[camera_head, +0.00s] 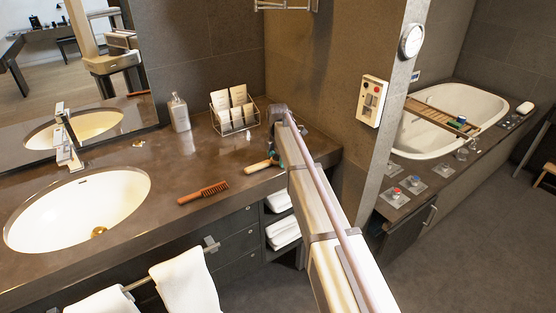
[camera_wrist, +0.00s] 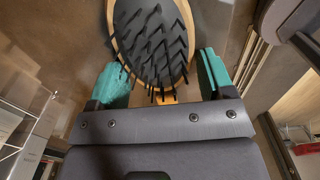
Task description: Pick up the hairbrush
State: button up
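The hairbrush (camera_head: 259,165) lies on the dark counter near its front edge, with its light wooden handle pointing left in the head view. In the wrist view its wooden oval head with black bristles (camera_wrist: 152,45) fills the top middle. My gripper (camera_wrist: 163,78) has its two teal fingers spread wide, one on each side of the bristled head. I cannot tell whether either finger touches the brush. In the head view my arm partly hides the brush head and the gripper (camera_head: 277,157).
A brown comb (camera_head: 203,193) lies to the left near the counter edge. A wire rack with cards (camera_head: 236,110) and a soap dispenser (camera_head: 179,112) stand behind. The white sink (camera_head: 75,212) is at far left. A wall (camera_head: 345,170) is close on the right.

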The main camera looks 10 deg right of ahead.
jog(key=c, duration=0.6)
